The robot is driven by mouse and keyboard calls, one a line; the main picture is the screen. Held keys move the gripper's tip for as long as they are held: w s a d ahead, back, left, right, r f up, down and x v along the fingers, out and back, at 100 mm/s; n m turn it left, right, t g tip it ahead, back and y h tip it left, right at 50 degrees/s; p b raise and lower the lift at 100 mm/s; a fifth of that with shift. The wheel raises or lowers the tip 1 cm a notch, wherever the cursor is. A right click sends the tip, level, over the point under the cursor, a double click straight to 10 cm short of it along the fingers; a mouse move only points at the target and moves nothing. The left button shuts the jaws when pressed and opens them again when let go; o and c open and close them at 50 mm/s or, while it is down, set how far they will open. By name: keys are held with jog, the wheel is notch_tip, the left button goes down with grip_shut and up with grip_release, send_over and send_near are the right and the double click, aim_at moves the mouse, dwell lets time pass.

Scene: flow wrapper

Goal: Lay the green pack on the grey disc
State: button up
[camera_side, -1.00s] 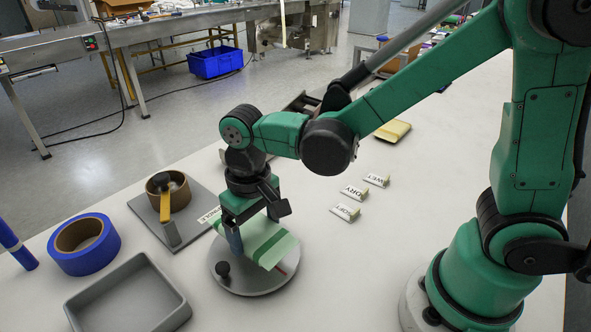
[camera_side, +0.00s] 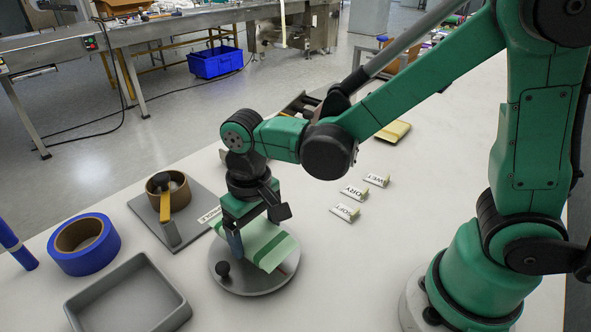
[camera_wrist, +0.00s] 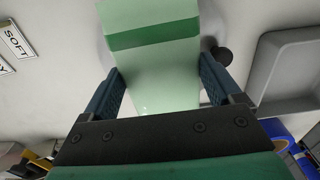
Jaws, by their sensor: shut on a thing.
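The green pack (camera_side: 264,241) is pale green with darker green bands. It is between the fingers of my gripper (camera_side: 238,240), over the grey disc (camera_side: 243,286). The wrist view shows the pack (camera_wrist: 152,62) between the two blue-grey fingers of my gripper (camera_wrist: 165,88), which is shut on it. The pack hides much of the disc, which has a black knob (camera_side: 222,269) near its left edge. I cannot tell whether the pack's underside touches the disc.
A grey tray (camera_side: 128,318) and a blue tape roll (camera_side: 84,243) are at the left. A tape holder (camera_side: 168,206) stands behind. Small label signs (camera_side: 354,191) and a yellow pack (camera_side: 393,131) lie on the white table to the right and back.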

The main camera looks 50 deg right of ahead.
jog(key=shift+f, duration=0.1)
jog(key=shift+f, duration=1.15)
jog(key=shift+f, duration=0.15)
dwell(0.4)
jog(key=o, duration=1)
jog(key=shift+r, duration=4)
